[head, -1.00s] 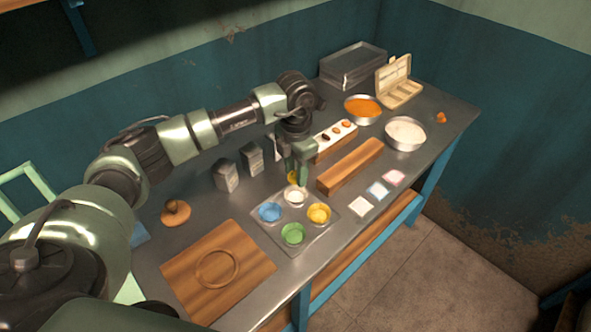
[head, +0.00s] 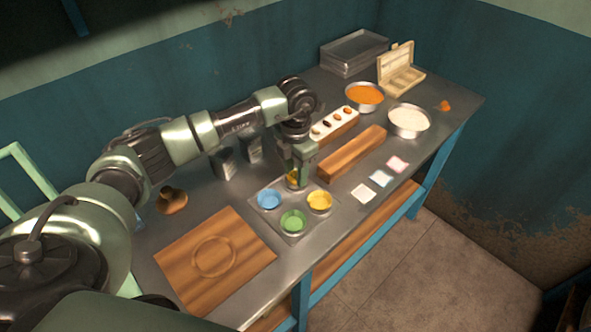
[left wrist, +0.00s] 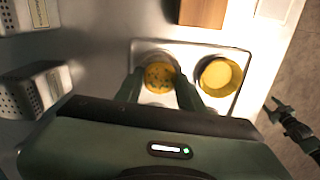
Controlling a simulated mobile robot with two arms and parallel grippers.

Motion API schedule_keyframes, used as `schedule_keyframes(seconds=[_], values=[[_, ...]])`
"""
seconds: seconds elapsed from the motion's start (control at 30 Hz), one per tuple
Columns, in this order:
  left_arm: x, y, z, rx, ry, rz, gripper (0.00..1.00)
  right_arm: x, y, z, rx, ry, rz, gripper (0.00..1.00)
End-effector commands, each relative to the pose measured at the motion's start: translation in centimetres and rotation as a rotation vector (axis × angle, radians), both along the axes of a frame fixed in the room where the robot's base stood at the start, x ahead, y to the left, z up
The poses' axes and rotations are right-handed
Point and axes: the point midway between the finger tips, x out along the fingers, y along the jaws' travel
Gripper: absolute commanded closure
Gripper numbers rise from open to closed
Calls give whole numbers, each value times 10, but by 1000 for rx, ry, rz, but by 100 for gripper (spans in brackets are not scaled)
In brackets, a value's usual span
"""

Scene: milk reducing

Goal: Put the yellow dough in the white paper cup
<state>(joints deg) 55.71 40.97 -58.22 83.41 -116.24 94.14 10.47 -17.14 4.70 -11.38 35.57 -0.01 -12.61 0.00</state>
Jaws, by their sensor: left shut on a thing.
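My left gripper (head: 296,180) points down over the back of the cup tray (head: 318,226), shut on the yellow dough (head: 291,178). The dough, round and dark-speckled, shows between the fingertips in the left wrist view (left wrist: 160,77). It is over the tray's back cup position. The white paper cup is mostly hidden there by the gripper and dough; a pale rim shows around the dough in the left wrist view. I cannot tell whether the dough touches the cup. My right gripper (left wrist: 294,130) seems to show small at the right of the left wrist view, its jaws unclear.
Blue (head: 269,199), green (head: 293,221) and yellow (head: 319,201) cups share the tray. A wooden block (head: 352,152) lies right of the gripper; metal boxes (head: 224,163) stand left behind it. A wooden board (head: 214,257) lies in front left.

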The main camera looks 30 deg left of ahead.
Motion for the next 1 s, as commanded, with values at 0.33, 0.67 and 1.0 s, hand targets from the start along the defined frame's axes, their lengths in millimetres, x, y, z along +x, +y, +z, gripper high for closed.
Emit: schedule_keyframes(seconds=[0.33, 0.67, 1.0], values=[[0, 0, 1, 0, -1, 0, 100, -1, 1, 0, 1, 2, 0, 46], [0, 0, 1, 1, -1, 0, 100, -1, 3, -2, 4, 2, -1, 46], [0, 0, 1, 0, 0, 0, 48, -2, 4, -2, 5, 2, 0, 46]])
